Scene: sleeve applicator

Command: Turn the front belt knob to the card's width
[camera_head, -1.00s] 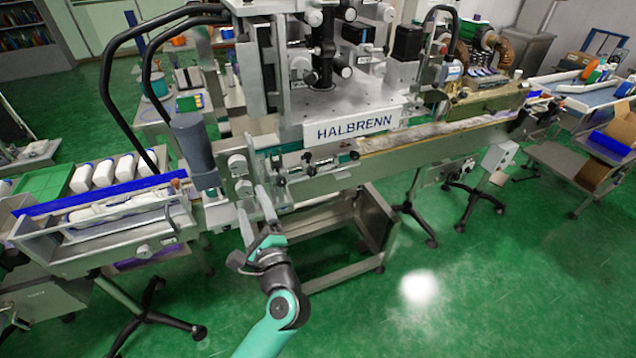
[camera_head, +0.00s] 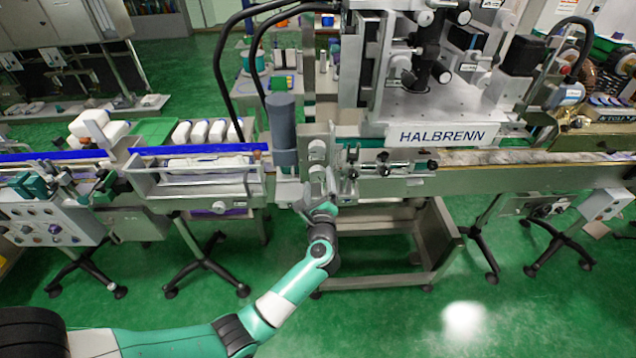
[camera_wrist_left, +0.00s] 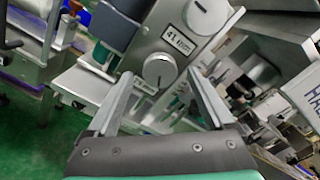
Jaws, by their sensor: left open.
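A round silver knob (camera_wrist_left: 160,70) sits on a grey panel below a small display (camera_wrist_left: 180,40) that seems to read 41 mm. A second knob (camera_wrist_left: 205,12) is above the display. The knobs also show in the head view, one above the other, the lower knob (camera_head: 316,173) just above my gripper. My left gripper (camera_wrist_left: 160,80) is open, its fingers on either side of the lower knob in the wrist view; contact cannot be told. In the head view the left gripper (camera_head: 319,192) is at the machine's front. Which knob is the front belt's is not legible, and I cannot make out a card.
A grey cylinder (camera_head: 282,130) stands left of the knobs. A conveyor with white bottles (camera_head: 205,131) and a clear-walled trough (camera_head: 195,180) lies further left. The HALBRENN machine (camera_head: 436,134) and its long rail (camera_head: 500,180) extend right. Green floor (camera_head: 400,320) in front is clear.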

